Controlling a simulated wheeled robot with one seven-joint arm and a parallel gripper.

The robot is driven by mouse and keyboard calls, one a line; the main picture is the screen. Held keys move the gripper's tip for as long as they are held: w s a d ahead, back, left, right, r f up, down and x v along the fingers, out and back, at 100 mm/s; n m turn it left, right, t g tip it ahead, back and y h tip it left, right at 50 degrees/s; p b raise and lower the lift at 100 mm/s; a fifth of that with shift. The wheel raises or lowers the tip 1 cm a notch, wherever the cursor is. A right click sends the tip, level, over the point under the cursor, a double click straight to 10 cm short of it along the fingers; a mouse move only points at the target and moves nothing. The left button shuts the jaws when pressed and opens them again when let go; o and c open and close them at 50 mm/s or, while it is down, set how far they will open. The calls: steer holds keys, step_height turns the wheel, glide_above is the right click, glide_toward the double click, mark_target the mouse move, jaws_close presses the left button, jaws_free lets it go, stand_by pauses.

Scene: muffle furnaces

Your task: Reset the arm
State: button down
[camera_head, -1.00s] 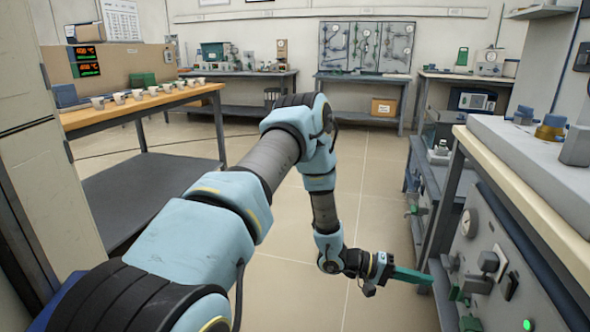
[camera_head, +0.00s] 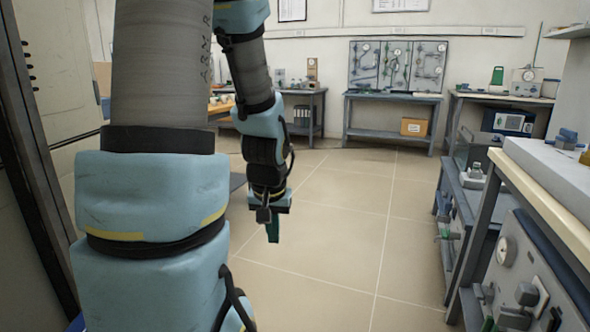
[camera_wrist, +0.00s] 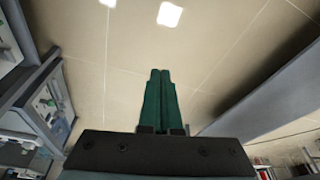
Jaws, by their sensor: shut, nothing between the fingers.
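My gripper (camera_head: 272,228) hangs from my folded blue and grey arm in the head view and points down over the tiled floor. Its green fingers also show in the wrist view (camera_wrist: 160,80), where they lie side by side, shut with nothing between them. The fingers are clear of every bench and panel. The upper part of my arm runs out of the top of the head view.
A grey control panel (camera_head: 520,262) under a pale benchtop (camera_head: 545,190) stands at the right. A blue bench (camera_head: 392,101) with tool boards (camera_head: 398,66) is at the back. A pale cabinet (camera_head: 75,170) stands close at the left. The tiled floor (camera_head: 345,215) between is clear.

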steer(key=s+a+r+g, duration=0.1)
steer(key=s+a+r, duration=0.1)
steer(key=s, duration=0.4)
step_height(320, 180, up, 24)
steer(key=p, duration=2.4)
steer(key=shift+p, duration=0.3)
steer(key=shift+d, duration=0.1)
